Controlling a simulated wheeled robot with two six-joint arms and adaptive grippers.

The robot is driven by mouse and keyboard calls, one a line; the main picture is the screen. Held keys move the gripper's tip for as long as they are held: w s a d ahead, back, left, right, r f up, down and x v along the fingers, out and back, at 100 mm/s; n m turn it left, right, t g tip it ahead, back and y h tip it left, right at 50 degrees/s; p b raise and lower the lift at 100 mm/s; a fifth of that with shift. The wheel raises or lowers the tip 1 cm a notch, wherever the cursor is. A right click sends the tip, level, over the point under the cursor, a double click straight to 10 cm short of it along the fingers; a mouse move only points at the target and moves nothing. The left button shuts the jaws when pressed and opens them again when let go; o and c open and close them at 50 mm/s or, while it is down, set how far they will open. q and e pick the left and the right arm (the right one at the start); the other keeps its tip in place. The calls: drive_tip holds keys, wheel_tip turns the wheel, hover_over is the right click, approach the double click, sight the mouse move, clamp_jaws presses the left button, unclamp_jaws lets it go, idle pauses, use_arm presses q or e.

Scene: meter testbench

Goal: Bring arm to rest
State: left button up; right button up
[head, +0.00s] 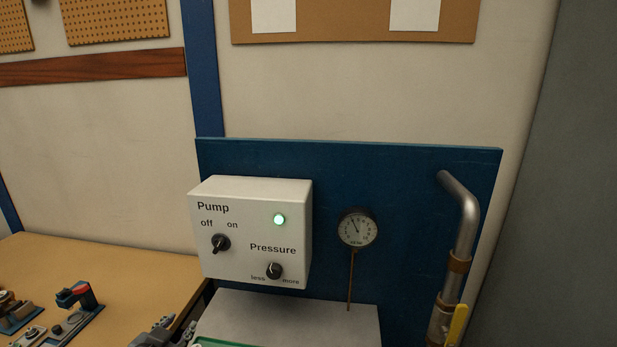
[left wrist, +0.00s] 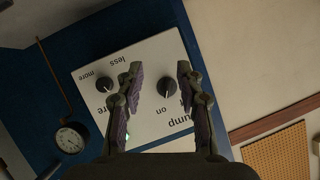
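My left gripper (head: 165,332) shows at the bottom edge of the head view, low and to the left of the white pump box (head: 235,262). In the left wrist view my left gripper (left wrist: 157,78) has its two purple-padded fingers spread apart, with nothing between them but the view of the box beyond. The pump knob (head: 220,244) and the pressure knob (head: 274,271) are on the box front, both clear of the fingers in the head view. The green lamp (head: 279,219) is lit. My right gripper is in neither view.
A pressure gauge (head: 357,229) is on the blue panel (head: 400,180). A metal pipe with a yellow lever (head: 457,325) stands at the right. A wooden table (head: 100,265) at the left holds small tools. A pale ledge (head: 300,318) lies below the box.

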use_arm(q)
drive_tip(key=s+d+f+n+g, duration=0.35)
drive_tip(key=s+f+g, duration=0.65)
drive_tip(key=s+f, duration=0.85)
drive_tip(key=s+a+f, duration=0.1)
drive_tip(key=s+f, duration=0.1)
drive_tip(key=f, duration=1)
drive_tip(key=s+a+f, duration=0.1)
drive_tip(key=s+f, duration=0.1)
drive_tip(key=f, duration=1)
drive_tip(key=s+f+g, duration=0.1)
drive_tip(key=s+f, duration=1.5)
drive_tip(key=s, duration=0.2)
drive_tip(key=shift+s+a+g, duration=0.2)
drive_tip(key=shift+a+g, duration=0.2)
drive_tip(key=shift+a, duration=0.05)
drive_tip(key=shift+f, duration=0.1)
